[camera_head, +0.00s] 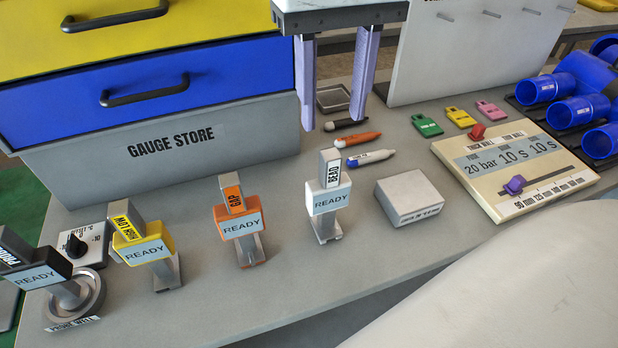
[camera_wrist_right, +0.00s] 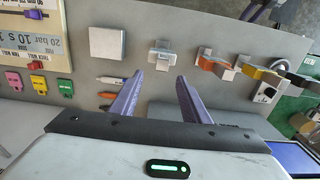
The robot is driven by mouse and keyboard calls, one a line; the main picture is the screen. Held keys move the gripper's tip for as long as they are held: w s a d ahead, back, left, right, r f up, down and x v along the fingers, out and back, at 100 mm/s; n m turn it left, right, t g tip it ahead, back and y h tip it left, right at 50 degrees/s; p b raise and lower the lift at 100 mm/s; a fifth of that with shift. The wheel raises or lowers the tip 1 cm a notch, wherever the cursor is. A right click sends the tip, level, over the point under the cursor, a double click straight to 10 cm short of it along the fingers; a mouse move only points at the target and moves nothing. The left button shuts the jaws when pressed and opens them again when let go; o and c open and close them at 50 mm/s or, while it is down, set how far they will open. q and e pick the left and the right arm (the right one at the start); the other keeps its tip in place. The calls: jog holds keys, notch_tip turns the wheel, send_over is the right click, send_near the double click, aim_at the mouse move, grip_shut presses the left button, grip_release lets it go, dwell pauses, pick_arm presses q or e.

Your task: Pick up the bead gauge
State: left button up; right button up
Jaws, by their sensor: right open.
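The bead gauge (camera_head: 328,201) stands upright on the grey bench, with a white-grey body, a "BEAD" label on top and a "READY" display. In the right wrist view the bead gauge (camera_wrist_right: 161,55) lies just beyond and between the fingertips. My right gripper (camera_head: 332,122) is open and empty, its two purple fingers pointing down above the bench, behind the gauge in the head view. The right wrist view also shows my right gripper (camera_wrist_right: 160,77) with nothing between its fingers. My left gripper is not in view.
The orange gap gauge (camera_head: 240,222) and yellow high-low gauge (camera_head: 146,245) stand left of the bead gauge. A white-grey block (camera_head: 409,197) sits to its right. Pens, including an orange one (camera_head: 357,139), lie behind it. The blue drawer (camera_head: 150,88) rises at back left.

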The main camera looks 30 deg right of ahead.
aim_at(331, 154)
jog(key=f, duration=0.1)
jog(key=s+f, duration=0.1)
jog(key=f, duration=0.1)
jog(key=shift+f, duration=0.25)
jog(key=f, duration=0.5)
jog(key=shift+w+a+f+p, duration=0.1)
jog(key=shift+a+f+p, duration=0.2)
grip_shut()
